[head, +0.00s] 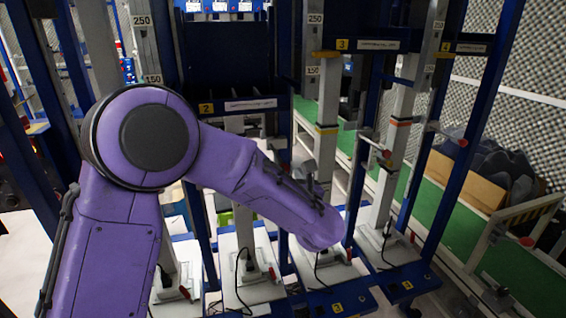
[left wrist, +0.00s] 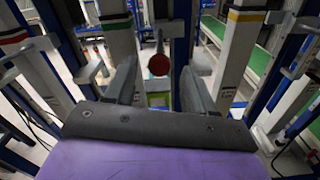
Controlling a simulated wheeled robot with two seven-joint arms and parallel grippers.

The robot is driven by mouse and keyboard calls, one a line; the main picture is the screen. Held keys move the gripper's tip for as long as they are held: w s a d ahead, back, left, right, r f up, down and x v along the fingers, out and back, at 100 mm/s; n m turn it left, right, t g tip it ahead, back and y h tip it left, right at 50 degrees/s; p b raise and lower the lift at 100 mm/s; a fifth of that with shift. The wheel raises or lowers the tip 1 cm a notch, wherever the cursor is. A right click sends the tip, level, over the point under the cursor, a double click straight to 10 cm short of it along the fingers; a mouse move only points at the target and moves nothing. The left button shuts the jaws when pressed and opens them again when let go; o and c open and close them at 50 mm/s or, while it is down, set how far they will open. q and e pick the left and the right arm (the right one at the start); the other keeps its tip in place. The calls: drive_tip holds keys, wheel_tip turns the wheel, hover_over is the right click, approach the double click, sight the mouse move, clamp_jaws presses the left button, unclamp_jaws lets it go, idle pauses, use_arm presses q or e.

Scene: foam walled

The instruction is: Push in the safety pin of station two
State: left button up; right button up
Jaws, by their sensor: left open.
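The station two sign (head: 206,107) is a yellow plate on a dark blue crossbar in the head view. My purple left arm hides much of the station below it, and I cannot make out its pin there. In the left wrist view a round red knob (left wrist: 158,65), which looks like the safety pin's end, faces the camera between a green-banded post (left wrist: 118,36) and a yellow-banded post. My left gripper (left wrist: 158,74) is open, its two dark fingers on either side of the knob in the picture. No contact shows; the depth gap is unclear. My right gripper is not in view.
The yellow-banded post (left wrist: 238,45) stands close on the right in the left wrist view. In the head view, station three (head: 342,44) and station four (head: 446,47) signs mark neighbouring bays with blue uprights. A green conveyor (head: 470,225) runs at the right.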

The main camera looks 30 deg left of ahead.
use_arm(q)
drive_tip(key=p, duration=0.1)
approach(275, 151)
drive_tip(key=shift+w+a+f, duration=0.25)
drive_tip(key=shift+w+a, duration=0.35)
drive_tip(key=shift+a, duration=0.15)
clamp_jaws()
drive_tip(key=b+x, duration=0.4)
drive_tip(key=x, duration=0.4)
drive_tip(key=shift+f, duration=0.2)
drive_tip(key=shift+w+a+r, duration=0.15)
drive_tip(key=shift+w+a, duration=0.1)
drive_tip(key=shift+r, duration=0.25)
